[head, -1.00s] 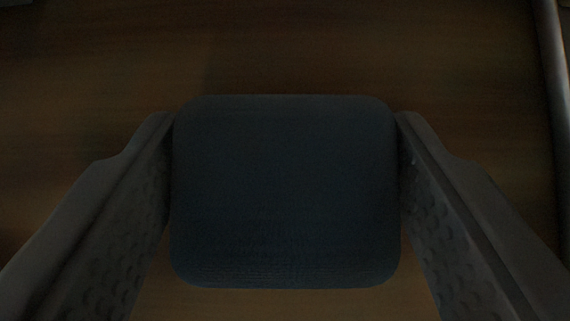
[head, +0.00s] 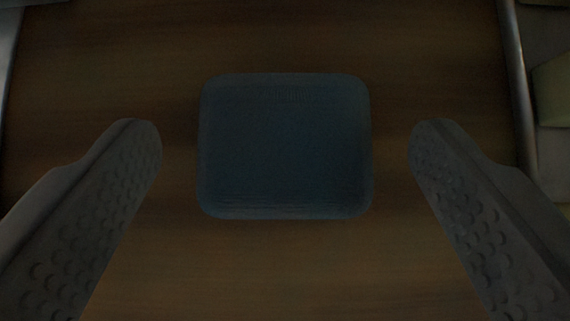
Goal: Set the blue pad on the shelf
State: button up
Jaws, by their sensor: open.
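The blue pad (head: 285,147) is a dark blue, rounded square and lies flat on a brown wooden surface (head: 270,265), in the middle of the view. My gripper (head: 285,135) is open, with one grey, dimpled finger to the left of the pad and the other to the right. Clear gaps show between the pad and both fingers, so neither touches it. Nothing is between the fingertips except the view down onto the pad. The picture is dark, and I cannot tell the height of the fingers above the surface.
A metal rail or edge (head: 520,90) runs along the right side of the wooden surface. A pale edge (head: 10,55) shows at the upper left. Yellowish objects (head: 553,88) lie beyond the right rail. The wood around the pad is bare.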

jog(key=v, duration=0.9)
jog(key=shift+s+r, duration=0.15)
dwell(0.4)
